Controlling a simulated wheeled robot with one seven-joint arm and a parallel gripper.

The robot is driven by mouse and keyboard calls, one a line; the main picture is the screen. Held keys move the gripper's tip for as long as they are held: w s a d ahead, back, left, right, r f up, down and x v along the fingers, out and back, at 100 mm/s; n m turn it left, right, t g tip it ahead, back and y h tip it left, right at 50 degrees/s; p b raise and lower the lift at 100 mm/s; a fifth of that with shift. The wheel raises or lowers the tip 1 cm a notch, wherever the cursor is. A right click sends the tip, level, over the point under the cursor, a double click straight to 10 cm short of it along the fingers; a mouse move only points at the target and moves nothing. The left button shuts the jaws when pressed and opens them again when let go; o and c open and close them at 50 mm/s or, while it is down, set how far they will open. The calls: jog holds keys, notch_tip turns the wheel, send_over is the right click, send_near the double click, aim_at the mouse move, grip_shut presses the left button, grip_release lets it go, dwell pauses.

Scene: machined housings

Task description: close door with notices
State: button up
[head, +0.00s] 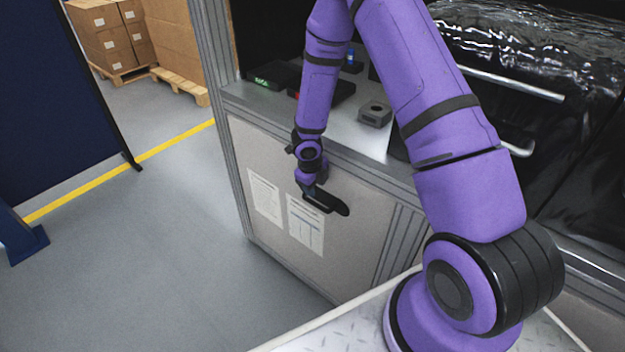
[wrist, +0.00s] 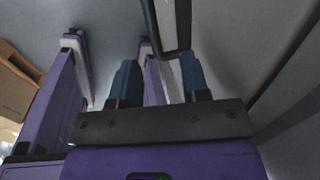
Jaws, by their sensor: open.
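The door with notices (head: 275,165) is a light grey panel low on the cabinet, with two white printed sheets (head: 305,226) on it. It looks about flush with the frame; I cannot tell if a small gap remains. A dark handle (head: 338,206) sits on its upper part, right of the sheets. My gripper (head: 310,188) is at the left end of this handle, partly covering it. In the wrist view my gripper (wrist: 159,70) has its two blue fingers apart. A dark bar (wrist: 184,25) reaches down close to the right finger; contact is unclear.
Above the door is a worktop (head: 345,130) with a small grey block (head: 375,113) and dark devices. A blue partition (head: 60,100) stands at left, with boxes on pallets (head: 110,35) behind. The grey floor (head: 150,250) left of the cabinet is clear.

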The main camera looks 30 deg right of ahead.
jog(key=shift+s+a+r, duration=0.1)
jog(key=shift+a+r, duration=0.1)
jog(key=shift+r, duration=0.55)
jog(key=shift+s+a+r, duration=0.1)
jog(key=shift+a+r, duration=0.1)
jog(key=shift+r, duration=0.55)
